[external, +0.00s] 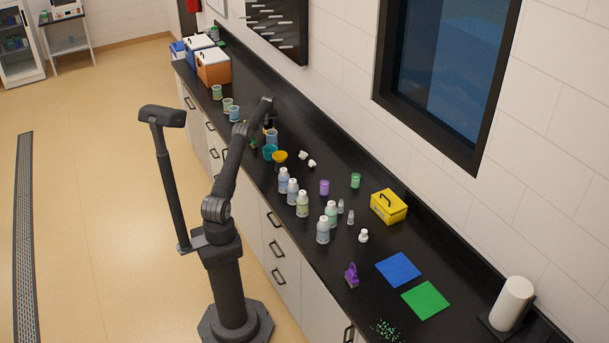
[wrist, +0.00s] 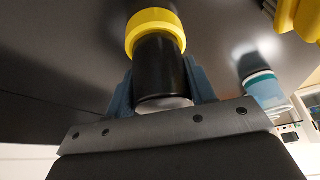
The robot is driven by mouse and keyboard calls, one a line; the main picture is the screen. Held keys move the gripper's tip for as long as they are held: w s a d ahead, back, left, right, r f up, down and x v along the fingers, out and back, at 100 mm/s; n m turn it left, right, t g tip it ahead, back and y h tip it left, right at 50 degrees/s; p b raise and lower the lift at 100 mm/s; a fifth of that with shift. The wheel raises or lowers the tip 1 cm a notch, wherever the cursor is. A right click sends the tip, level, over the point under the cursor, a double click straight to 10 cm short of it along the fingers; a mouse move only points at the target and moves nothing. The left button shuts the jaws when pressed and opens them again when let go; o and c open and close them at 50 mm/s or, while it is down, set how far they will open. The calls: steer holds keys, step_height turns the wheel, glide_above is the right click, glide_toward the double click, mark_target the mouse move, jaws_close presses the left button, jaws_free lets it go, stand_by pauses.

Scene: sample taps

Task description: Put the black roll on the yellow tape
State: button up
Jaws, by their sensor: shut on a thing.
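In the wrist view, my gripper (wrist: 162,80) has its blue fingers on either side of the black roll (wrist: 158,72). The jaws are shut on it. The yellow tape (wrist: 155,30) is a thick ring at the far end of the black roll, in line with it. The two look touching, but I cannot tell for sure. Something dark shows past the yellow ring; I cannot tell what. In the external view, my gripper (external: 268,122) is low over the counter behind the beakers, and the roll and tape are too small or hidden to make out.
A teal-banded beaker (wrist: 262,88) is close on the right in the wrist view, with a yellow object (wrist: 300,15) at the top right corner. On the black counter, a teal cup (external: 270,150), a yellow bowl (external: 279,156) and several bottles (external: 303,204) stand near my gripper.

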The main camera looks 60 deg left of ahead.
steer(key=shift+f, duration=0.15)
steer(key=o, duration=1)
steer(key=shift+d+r, duration=0.1)
steer(key=shift+r, duration=0.4)
steer(key=v, duration=1.1)
steer(key=shift+r, duration=0.2)
